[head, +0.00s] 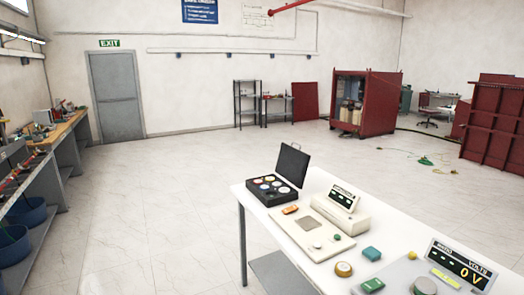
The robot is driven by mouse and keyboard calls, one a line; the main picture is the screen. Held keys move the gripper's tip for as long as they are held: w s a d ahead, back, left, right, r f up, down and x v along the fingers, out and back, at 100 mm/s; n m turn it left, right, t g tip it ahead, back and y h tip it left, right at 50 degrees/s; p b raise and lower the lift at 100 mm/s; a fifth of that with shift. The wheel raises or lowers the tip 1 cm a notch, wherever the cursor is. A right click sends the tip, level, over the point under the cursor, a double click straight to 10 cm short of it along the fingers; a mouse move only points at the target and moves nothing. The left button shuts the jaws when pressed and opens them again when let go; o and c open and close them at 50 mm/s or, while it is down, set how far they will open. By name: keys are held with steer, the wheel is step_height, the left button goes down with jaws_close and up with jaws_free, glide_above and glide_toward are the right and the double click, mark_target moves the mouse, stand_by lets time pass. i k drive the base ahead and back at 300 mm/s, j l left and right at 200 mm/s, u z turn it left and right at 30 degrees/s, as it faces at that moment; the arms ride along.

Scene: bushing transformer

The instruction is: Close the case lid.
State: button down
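A black case (270,188) stands at the far left end of the white table (240,191). Its lid (292,165) is open and stands up, tilted back, on the far right side of the case. Several round pieces in different colours sit in the case's compartments. My gripper is not in view.
A workbench (62,132) lines the left wall.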

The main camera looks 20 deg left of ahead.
mark_target(293, 164)
steer(key=u, duration=0.75)
steer(key=i+j+u, duration=0.5)
steer(key=i, duration=0.4)
steer(key=i+j+u, duration=0.25)
steer(key=i, duration=0.2)
steer(key=i+j+u, duration=0.1)
steer(key=i+u, duration=0.15)
steer(key=i, duration=2)
steer(key=i+z, duration=0.1)
steer(key=i, duration=0.8)
steer(key=i+j+z, duration=0.1)
steer(key=i, duration=0.75)
steer(key=i+l+z, duration=0.2)
steer(key=i+z, duration=0.25)
steer(key=i+l+z, duration=0.1)
steer(key=i+z, duration=0.15)
steer(key=z, duration=0.25)
steer(key=i+j+z, duration=0.1)
steer(key=i+z, duration=0.35)
steer(key=i+j+z, duration=0.2)
steer(key=z, duration=0.25)
steer(key=i+l+z, duration=0.15)
steer(key=i+z, duration=0.65)
steer(key=z, duration=0.15)
steer(key=i+z, duration=0.45)
steer(key=i+j+z, duration=0.3)
steer(key=z, duration=0.15)
